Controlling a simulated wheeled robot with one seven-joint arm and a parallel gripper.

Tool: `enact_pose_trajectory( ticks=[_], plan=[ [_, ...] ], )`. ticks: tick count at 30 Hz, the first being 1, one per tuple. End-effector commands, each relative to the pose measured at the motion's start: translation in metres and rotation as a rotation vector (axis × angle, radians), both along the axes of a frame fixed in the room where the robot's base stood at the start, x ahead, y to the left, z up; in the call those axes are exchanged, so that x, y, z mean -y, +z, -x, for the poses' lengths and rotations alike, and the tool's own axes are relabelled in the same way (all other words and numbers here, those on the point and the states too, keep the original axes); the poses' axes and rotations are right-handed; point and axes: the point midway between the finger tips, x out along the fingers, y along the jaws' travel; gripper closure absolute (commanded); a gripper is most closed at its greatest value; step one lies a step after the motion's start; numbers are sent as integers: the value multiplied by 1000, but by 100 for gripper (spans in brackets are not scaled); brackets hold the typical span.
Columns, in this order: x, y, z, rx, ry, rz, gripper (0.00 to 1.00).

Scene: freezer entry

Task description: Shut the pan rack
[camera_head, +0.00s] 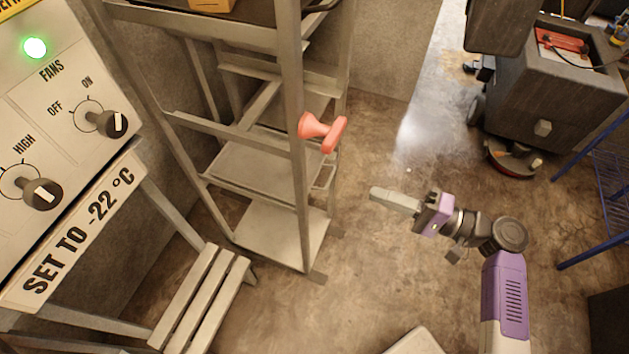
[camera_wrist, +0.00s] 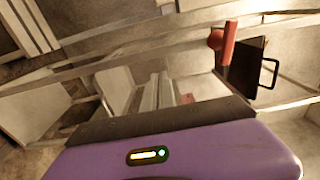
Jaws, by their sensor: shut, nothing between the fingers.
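The pan rack (camera_head: 292,150) is a tall grey metal frame with several shelves, left of centre in the head view. A red knob-like handle (camera_head: 323,131) sticks out from its front post. The handle also shows at upper right in the wrist view (camera_wrist: 229,44), beside a dark panel. My gripper (camera_head: 376,192) is shut and empty. It is to the right of the rack and below the handle in the picture, apart from both. Its fingers (camera_wrist: 155,92) point toward the rack's bars in the wrist view. I cannot tell how far the rack stands open.
A control panel (camera_head: 60,125) with knobs and a green light is at left, above a slatted bench (camera_head: 205,298). A dark cabinet (camera_head: 545,90) and a blue wire rack (camera_head: 610,175) stand at right. The floor (camera_head: 400,265) around my gripper is largely clear.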

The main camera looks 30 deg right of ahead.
Motion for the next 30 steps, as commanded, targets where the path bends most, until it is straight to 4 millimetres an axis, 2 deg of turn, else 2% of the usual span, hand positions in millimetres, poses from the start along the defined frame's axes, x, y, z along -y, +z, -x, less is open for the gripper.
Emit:
enact_pose_trajectory(
  ticks=[4, 8, 21, 30],
  plan=[
    [-10, 2, 1, 3, 37, -4, 100],
    [-19, 3, -10, 2, 38, -4, 100],
    [-69, 3, -78, 2, 38, -3, 100],
    [-88, 2, -106, 1, 36, -2, 100]
  ],
)
